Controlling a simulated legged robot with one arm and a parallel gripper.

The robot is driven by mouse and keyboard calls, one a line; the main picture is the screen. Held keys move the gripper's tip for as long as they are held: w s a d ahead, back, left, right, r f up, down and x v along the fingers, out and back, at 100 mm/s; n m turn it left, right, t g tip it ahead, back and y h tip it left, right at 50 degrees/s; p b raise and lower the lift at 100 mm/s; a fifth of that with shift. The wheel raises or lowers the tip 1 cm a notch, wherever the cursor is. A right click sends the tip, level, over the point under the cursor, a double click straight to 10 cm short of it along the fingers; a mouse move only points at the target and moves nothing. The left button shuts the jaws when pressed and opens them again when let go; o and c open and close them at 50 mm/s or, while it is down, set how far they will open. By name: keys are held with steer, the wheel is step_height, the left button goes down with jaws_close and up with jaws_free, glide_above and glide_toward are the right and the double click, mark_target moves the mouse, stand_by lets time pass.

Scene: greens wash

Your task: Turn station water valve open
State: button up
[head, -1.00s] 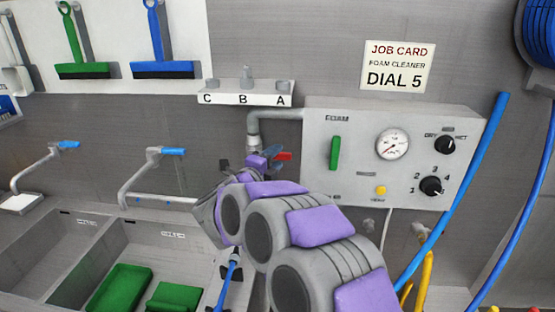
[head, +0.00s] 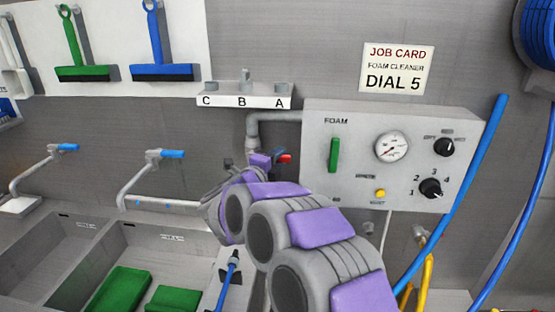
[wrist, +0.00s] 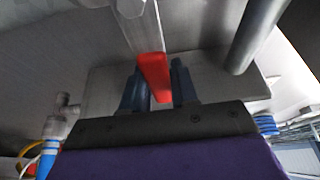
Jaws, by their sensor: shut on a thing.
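The station water valve has a red lever handle (wrist: 154,72), seen close up in the wrist view. My gripper (wrist: 158,88) has one dark finger on each side of the red handle and is shut on it. In the head view the red handle (head: 285,158) shows as a small red tip just left of the foam station box (head: 320,185), below the grey pipe (head: 252,125). My arm and gripper hide most of the valve body in the head view.
Blue-handled taps (head: 172,154) stand over the sinks at left. A blue hose (head: 455,195) hangs at right. A job card (head: 396,68) reads DIAL 5.

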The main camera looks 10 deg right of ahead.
steer(key=shift+f, duration=0.15)
jaws_close()
step_height(320, 180, up, 2)
steer(key=n+t+p, duration=0.1)
steer(key=n+p, duration=0.1)
steer(key=p, duration=0.1)
steer(key=shift+a+n, duration=0.1)
steer(key=shift+n, duration=0.3)
steer(key=r+n+p, duration=0.1)
steer(key=n+p, duration=0.1)
steer(key=a+r+n+t+p, duration=0.1)
steer(key=n+p, duration=0.1)
steer(key=shift+w+r+t, duration=0.2)
steer(key=shift+r+t, duration=0.1)
steer(key=n+p, duration=0.1)
steer(key=a+r+n+t+p, duration=0.1)
steer(key=n, duration=0.2)
steer(key=shift+w+a+r+t+p, duration=0.15)
steer(key=shift+w+r+t+p, duration=0.15)
steer(key=shift+r+p, duration=0.1)
steer(key=shift+w+a+r+n+t+y+p, duration=0.1)
steer(key=shift+a+r+n+t+y+p, duration=0.15)
steer(key=shift+n, duration=0.3)
steer(key=shift+a+r+n+t+y+p, duration=0.15)
steer(key=shift+a+n+p, duration=0.1)
steer(key=shift+n+p, duration=0.2)
steer(key=shift+w+a+r+n+t+y+p, duration=0.1)
steer(key=shift+a+n+t+y+p, duration=0.15)
steer(key=shift+n, duration=0.35)
